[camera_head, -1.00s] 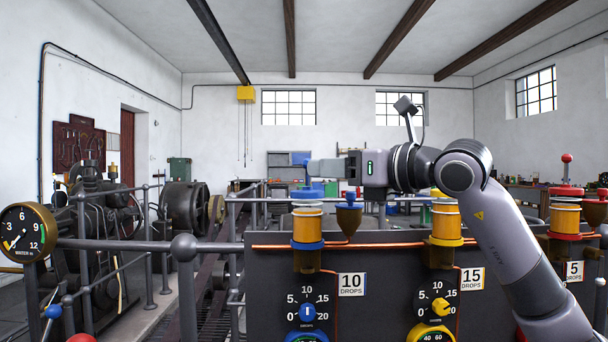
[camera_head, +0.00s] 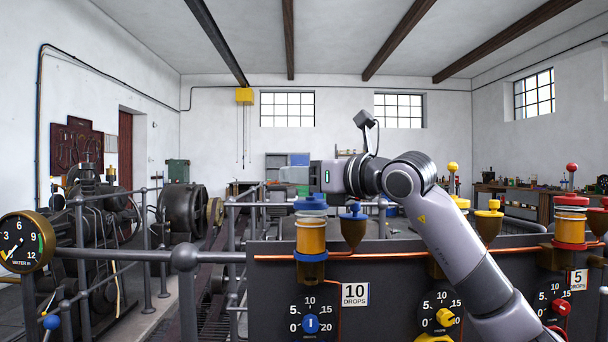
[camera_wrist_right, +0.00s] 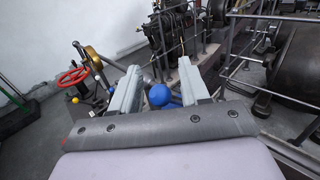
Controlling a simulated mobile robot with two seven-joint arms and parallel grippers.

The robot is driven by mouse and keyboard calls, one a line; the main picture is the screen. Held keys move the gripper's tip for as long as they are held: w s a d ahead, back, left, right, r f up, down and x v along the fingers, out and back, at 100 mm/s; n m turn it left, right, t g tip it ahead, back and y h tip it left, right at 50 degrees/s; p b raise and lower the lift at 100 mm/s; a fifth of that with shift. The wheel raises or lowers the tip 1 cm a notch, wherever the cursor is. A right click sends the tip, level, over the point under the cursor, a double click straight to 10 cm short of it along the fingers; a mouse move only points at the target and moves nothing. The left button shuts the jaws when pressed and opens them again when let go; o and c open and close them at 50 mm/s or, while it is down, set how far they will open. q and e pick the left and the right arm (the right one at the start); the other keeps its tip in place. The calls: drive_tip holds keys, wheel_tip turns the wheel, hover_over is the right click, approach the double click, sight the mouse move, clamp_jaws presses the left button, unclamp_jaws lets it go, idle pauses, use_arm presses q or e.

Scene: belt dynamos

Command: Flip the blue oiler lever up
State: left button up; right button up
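The blue oiler (camera_head: 311,237) stands on the dark panel at the middle of the head view. It has an amber glass, a blue cap (camera_head: 310,203) and a blue base. No upright lever shows above its cap, unlike the yellow and red oilers. My right gripper (camera_head: 292,175) points left, just above and behind the blue cap; its fingers are partly blurred into the background there. In the right wrist view the gripper (camera_wrist_right: 158,85) is open, with a blue ball (camera_wrist_right: 158,95), probably the lever's knob, between the fingers and apart from both. My left gripper is out of view.
A blue-topped funnel (camera_head: 354,230) stands right of the blue oiler. My right arm hides most of the yellow oiler; its yellow knob (camera_head: 452,167) stands up. The red oiler (camera_head: 570,225) has its red knob raised. A railing and gauge (camera_head: 22,243) are at left.

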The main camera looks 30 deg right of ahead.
clamp_jaws()
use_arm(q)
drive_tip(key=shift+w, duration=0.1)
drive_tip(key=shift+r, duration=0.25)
